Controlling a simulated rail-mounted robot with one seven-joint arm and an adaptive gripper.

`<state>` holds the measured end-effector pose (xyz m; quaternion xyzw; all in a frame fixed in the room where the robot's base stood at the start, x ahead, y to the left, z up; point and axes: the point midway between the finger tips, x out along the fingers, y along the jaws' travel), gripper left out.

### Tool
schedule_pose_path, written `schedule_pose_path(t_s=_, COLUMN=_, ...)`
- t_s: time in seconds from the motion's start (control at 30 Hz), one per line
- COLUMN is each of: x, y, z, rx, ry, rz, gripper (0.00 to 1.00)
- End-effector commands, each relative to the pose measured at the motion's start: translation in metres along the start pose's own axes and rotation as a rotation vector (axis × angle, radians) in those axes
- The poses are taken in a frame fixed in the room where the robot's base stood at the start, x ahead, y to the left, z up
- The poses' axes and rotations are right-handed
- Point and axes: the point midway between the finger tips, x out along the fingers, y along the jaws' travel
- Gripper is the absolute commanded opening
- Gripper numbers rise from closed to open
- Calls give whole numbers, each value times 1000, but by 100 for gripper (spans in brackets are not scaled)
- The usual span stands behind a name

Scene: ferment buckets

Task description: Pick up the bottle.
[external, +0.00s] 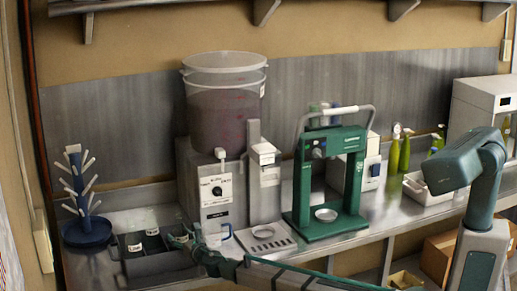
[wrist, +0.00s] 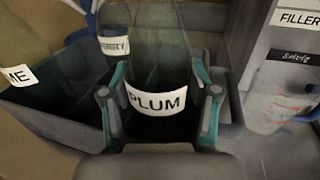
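A dark, see-through bottle with a white PLUM label (wrist: 157,101) stands between the two fingers of my gripper (wrist: 160,72) in the wrist view. The fingers lie along both sides of the bottle, close to the label's edges. I cannot tell whether they press on it. In the external view my gripper (external: 186,240) is low at the right side of a dark crate (external: 150,265), and the bottle is not clear there.
A measuring jug (wrist: 280,108) stands right, by the filler machine (external: 215,190). A blue drying rack (external: 85,210) stands left, and a green press (external: 325,180) right.

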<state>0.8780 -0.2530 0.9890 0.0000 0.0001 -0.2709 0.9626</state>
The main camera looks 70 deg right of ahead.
Motion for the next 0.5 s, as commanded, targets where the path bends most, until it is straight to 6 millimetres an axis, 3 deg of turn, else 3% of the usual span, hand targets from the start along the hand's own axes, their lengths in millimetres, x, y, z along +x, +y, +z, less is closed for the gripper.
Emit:
schedule_pose_path(t_s=0.03, x=0, y=0, z=0, rx=0, ry=0, rz=0, gripper=35)
schedule_pose_path(t_s=0.17, x=0, y=0, z=0, rx=0, ry=0, rz=0, gripper=15)
schedule_pose_path(t_s=0.5, x=0, y=0, z=9, rx=1, ry=-2, rz=0, gripper=15)
